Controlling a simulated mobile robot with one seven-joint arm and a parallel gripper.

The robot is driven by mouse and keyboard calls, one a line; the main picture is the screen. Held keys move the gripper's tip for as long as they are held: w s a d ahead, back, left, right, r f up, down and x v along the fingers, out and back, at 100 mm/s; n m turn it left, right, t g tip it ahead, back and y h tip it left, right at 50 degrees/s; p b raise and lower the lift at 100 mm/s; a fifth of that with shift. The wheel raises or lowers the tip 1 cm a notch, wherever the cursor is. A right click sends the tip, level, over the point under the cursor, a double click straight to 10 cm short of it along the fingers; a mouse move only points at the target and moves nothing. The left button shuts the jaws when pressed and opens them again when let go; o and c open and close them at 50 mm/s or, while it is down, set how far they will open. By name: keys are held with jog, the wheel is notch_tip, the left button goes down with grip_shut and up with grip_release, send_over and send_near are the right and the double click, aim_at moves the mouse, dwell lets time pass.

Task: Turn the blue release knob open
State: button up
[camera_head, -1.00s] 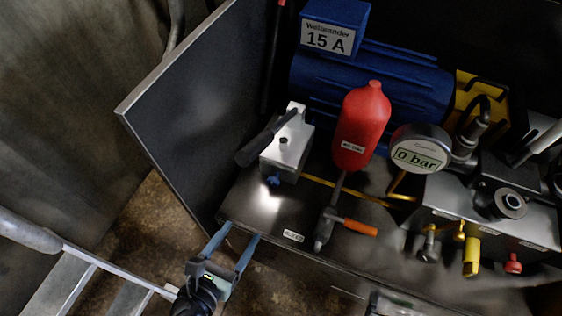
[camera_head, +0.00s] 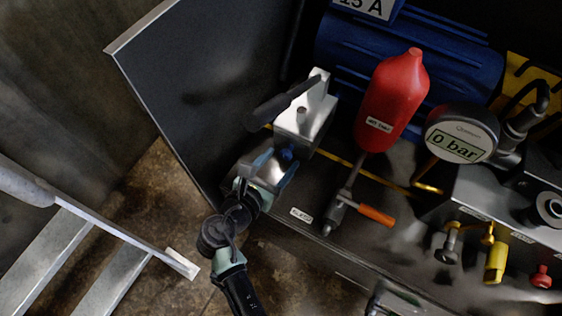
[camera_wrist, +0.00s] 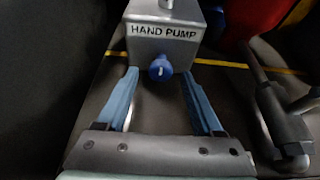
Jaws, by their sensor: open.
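The blue release knob (camera_wrist: 160,69) sits low on the front of the grey hand pump block (camera_wrist: 152,38), labelled HAND PUMP. In the wrist view the knob shows between and just beyond the tips of my open gripper (camera_wrist: 160,78), with a gap on each side. A white line on the knob's face looks roughly upright. In the head view my gripper (camera_head: 279,157) reaches in from the front left to the hand pump (camera_head: 303,118). The knob (camera_head: 287,153) is partly covered there by the fingers. I cannot tell whether any finger touches it.
A red bottle (camera_head: 391,98) and an orange-handled valve (camera_head: 376,215) stand right of the pump. The pump's black lever (camera_head: 275,106) juts left above my gripper. A dark open panel (camera_head: 205,85) is close on the left. The gauge (camera_head: 460,135) reads 0 bar.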

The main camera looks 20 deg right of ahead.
jog(key=shift+w+d+f, duration=0.2)
jog(key=shift+w+d, duration=0.1)
jog(key=shift+d, duration=0.1)
grip_shut()
